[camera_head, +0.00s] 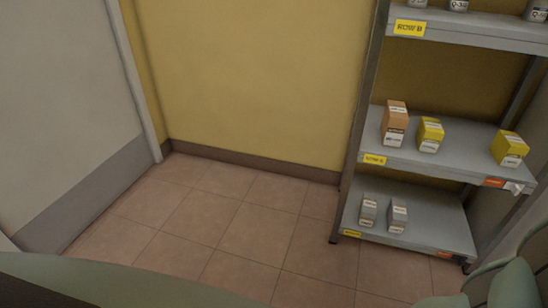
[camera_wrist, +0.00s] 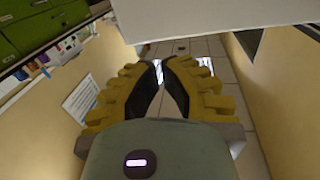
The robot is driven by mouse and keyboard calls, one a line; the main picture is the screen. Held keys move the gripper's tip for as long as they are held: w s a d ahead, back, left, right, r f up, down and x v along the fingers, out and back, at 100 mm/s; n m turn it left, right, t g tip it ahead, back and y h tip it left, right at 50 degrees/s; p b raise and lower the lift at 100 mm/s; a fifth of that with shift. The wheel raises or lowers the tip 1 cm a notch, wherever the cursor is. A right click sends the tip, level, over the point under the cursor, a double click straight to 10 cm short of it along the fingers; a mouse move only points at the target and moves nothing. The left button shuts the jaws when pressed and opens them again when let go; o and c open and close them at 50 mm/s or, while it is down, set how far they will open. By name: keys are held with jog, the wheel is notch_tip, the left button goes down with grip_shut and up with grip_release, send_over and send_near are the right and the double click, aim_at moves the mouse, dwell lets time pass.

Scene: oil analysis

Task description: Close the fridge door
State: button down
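I cannot make out a fridge or its door for sure in either view. A pale flat panel (camera_wrist: 215,14) crosses the top of the wrist view, and I cannot tell what it belongs to. My gripper (camera_wrist: 162,66) has yellow ribbed fingers with black pads. Its fingertips come together with hardly any gap, and nothing shows held between them. The gripper is apart from the panel in the picture, but its distance from it is unclear. My gripper is not in the head view.
A grey metal shelf unit (camera_head: 414,155) with small boxes stands at the right. A grey door or panel (camera_head: 62,110) is at the left, with a yellow wall (camera_head: 250,75) behind. The tiled floor (camera_head: 230,215) between is clear. Green drawers (camera_wrist: 45,30) show in the wrist view.

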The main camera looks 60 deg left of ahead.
jog(key=b+x, duration=0.2)
jog(key=x, duration=0.5)
dwell(0.5)
